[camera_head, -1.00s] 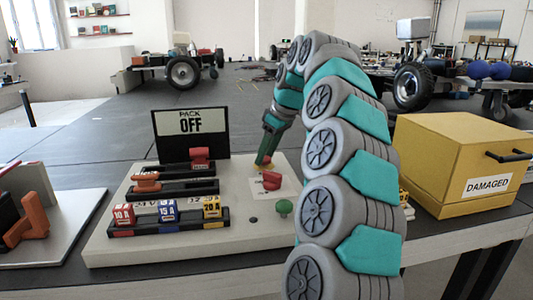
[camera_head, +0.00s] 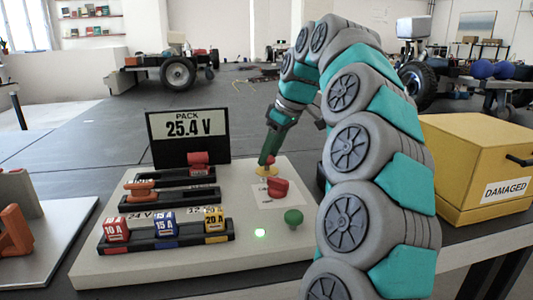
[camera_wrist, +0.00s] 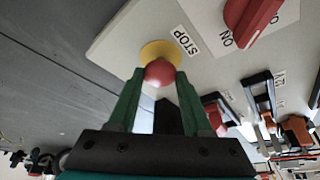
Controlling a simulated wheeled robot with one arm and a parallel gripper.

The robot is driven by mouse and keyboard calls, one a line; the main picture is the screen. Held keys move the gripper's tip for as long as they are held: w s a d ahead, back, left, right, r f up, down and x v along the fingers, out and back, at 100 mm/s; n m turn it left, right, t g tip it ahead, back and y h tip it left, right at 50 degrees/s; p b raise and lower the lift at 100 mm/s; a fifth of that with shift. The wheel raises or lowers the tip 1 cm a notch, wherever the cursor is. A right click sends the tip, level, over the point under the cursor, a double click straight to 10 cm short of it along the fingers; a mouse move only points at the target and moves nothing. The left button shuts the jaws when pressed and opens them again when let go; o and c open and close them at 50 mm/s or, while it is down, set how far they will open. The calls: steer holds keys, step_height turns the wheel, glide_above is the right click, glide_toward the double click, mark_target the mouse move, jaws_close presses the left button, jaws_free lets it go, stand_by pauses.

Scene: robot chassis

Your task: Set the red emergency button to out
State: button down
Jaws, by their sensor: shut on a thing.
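The red emergency button (camera_wrist: 159,73) shows in the wrist view as a round red head in front of a yellow ring (camera_wrist: 161,50) marked STOP. My gripper (camera_wrist: 155,82) has its two green fingers on either side of the red head and is shut on it. In the head view my gripper (camera_head: 267,161) points down at the yellow ring (camera_head: 264,171) at the back right of the pale panel (camera_head: 150,264). There the fingers hide most of the red head.
A red rotary switch (camera_head: 278,187) and a green knob (camera_head: 293,217) stand close in front of the button. A lit green lamp (camera_head: 260,233) is beside them. The display (camera_head: 188,136) reads 25.4 V. Fuse rows fill the panel's left; a yellow DAMAGED box (camera_head: 467,150) stands right.

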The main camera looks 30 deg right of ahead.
steer(key=shift+r, duration=0.2)
steer(key=shift+c, duration=1.5)
jaws_free()
steer(key=s+d+r, duration=0.2)
steer(key=s+d, duration=0.1)
steer(key=s, duration=0.3)
steer(key=s+d+r, duration=0.2)
steer(key=s+d, duration=0.1)
steer(key=s, duration=0.3)
steer(key=shift+d+r, duration=0.25)
steer(key=shift+d, duration=0.1)
steer(key=shift+s, duration=0.2)
